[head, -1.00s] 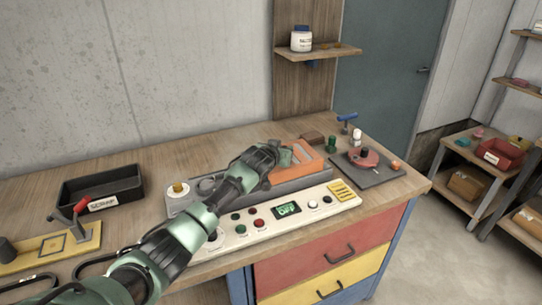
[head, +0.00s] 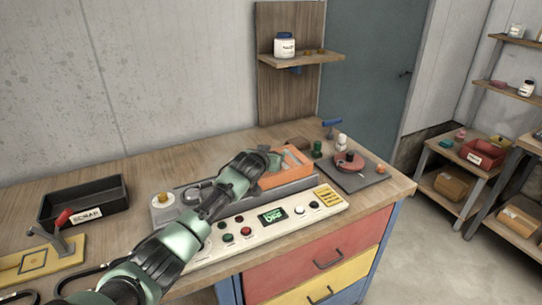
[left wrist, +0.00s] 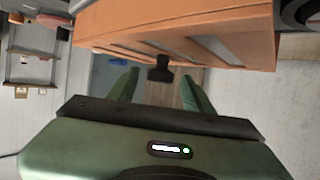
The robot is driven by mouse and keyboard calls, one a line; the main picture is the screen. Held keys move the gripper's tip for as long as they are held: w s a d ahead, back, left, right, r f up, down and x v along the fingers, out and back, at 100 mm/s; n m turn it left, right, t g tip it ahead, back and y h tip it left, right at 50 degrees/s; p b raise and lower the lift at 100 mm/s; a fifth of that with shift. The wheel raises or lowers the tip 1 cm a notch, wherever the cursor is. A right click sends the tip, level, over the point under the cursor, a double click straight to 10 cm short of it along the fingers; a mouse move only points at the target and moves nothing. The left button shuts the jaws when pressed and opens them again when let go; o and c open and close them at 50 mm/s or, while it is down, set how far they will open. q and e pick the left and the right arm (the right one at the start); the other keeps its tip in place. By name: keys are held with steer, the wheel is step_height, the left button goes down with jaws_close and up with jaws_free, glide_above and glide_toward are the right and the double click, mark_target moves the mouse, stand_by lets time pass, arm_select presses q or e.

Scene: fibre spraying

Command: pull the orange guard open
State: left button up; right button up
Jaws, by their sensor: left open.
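The orange guard (head: 293,168) sits on the grey machine on the bench, behind the control panel. In the left wrist view the guard (left wrist: 180,25) fills the top, with slots in its face. A black knob-like handle (left wrist: 160,70) shows at the guard's lower edge. My left gripper (head: 272,160) is at the guard's left part and covers some of it. In the left wrist view its green fingers (left wrist: 160,88) are open, with the black handle showing between their tips. I see no contact between fingers and handle. My right gripper is not in view.
The control panel (head: 240,234) with buttons and a small screen lies under my left arm. A black scrap bin (head: 84,203) and a yellow fixture (head: 40,262) are at the left. A dark plate with a red disc (head: 349,162) stands right of the guard.

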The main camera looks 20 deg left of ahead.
mark_target(265, 176)
arm_select(q)
steer(key=shift+s+r, duration=0.15)
steer(key=shift+s, duration=0.35)
steer(key=shift+b+v, duration=0.4)
steer(key=shift+v, duration=3)
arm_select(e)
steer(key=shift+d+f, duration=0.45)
